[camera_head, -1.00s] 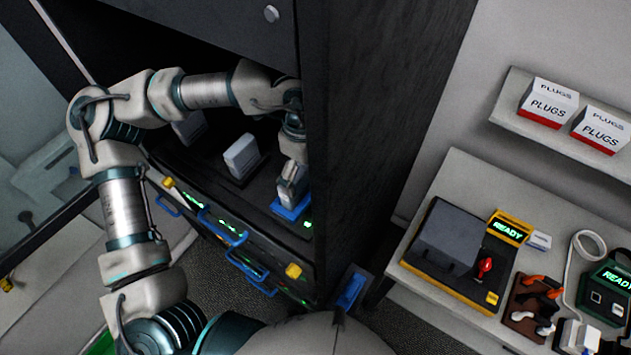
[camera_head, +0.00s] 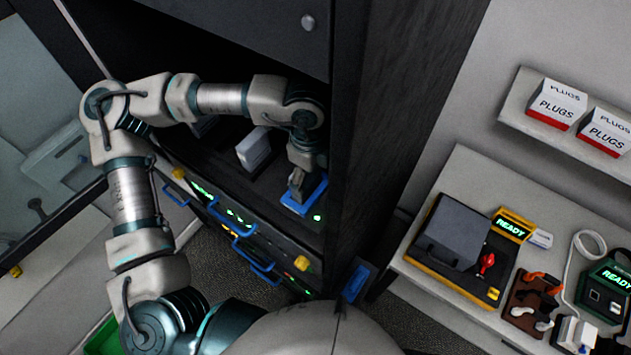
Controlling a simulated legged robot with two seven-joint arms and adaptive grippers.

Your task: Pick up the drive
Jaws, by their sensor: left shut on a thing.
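My left arm reaches into the dark cabinet. My left gripper (camera_head: 299,186) points down at a blue-framed bay (camera_head: 318,192) on the cabinet shelf, close to the right side wall. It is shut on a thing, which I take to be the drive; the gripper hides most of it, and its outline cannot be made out. I cannot tell whether it is clear of the bay. A pale upright box (camera_head: 254,149) stands on the shelf to the left of the gripper. My right gripper is not in view.
The cabinet's side wall (camera_head: 385,110) rises close to the right of my gripper, and its upper panel (camera_head: 235,30) hangs above the arm. Blue handles (camera_head: 228,216) line the front. At right, a bench (camera_head: 425,295) carries a yellow-and-black READY device (camera_head: 452,236).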

